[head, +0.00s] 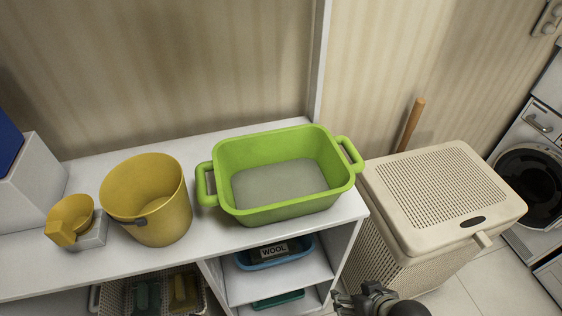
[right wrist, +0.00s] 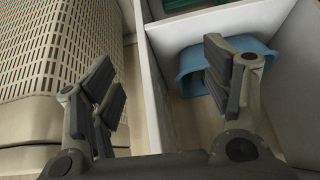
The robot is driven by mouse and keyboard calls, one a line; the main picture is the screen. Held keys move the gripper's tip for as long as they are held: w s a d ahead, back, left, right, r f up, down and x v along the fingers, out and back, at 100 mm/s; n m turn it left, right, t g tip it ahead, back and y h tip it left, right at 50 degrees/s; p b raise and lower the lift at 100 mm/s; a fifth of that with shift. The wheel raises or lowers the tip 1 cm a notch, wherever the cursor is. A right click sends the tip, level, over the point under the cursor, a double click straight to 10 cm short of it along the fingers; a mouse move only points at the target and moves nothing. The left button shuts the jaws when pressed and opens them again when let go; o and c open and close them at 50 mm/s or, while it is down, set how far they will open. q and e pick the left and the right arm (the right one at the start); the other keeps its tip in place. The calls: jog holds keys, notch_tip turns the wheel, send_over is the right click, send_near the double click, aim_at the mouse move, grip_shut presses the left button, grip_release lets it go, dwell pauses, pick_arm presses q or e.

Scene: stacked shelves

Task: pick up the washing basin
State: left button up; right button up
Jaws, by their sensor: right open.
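A green washing basin (head: 285,207) with a grey inside and a loop handle at each end stands upright on the white shelf top (head: 258,236). My right gripper (head: 362,300) is at the bottom edge of the head view, lower than the basin and apart from it. In the right wrist view the right gripper (right wrist: 165,90) is open, with nothing between its fingers. That view shows the shelf's side panel and a blue basin (right wrist: 192,68) in a compartment, partly hidden by a finger. My left gripper is out of view.
A yellow bucket (head: 165,222) and a yellow scoop (head: 70,212) stand left of the green basin. The blue basin (head: 272,257), with a WOOL label, sits in the compartment below. A beige hamper (head: 400,215) stands close on the right, with a washing machine (head: 535,175) beyond.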

jog(key=w+r+t+y+p, duration=0.1)
jog(key=w+r+t+p, duration=0.1)
jog(key=r+p, duration=0.4)
jog(key=w+r+t+y+p, duration=0.1)
jog(key=w+r+p, duration=0.3)
jog(key=r, duration=0.5)
jog(key=m+t+p, duration=0.1)
jog(key=t+p, duration=0.3)
jog(key=p, duration=0.9)
send_near(350, 154)
jog(key=p+x, duration=0.1)
jog(key=x, duration=0.4)
jog(key=shift+w+a+r+p, duration=0.1)
jog(key=shift+r+p, duration=0.1)
jog(key=shift+p, duration=0.1)
jog(key=shift+p+x, duration=0.35)
jog(key=shift+x, duration=1.85)
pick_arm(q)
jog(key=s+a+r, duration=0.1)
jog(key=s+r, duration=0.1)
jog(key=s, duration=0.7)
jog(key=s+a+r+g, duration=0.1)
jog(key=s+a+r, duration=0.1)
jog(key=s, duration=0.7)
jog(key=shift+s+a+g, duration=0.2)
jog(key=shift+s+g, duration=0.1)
pick_arm(e)
jog(key=shift+a+f, duration=0.15)
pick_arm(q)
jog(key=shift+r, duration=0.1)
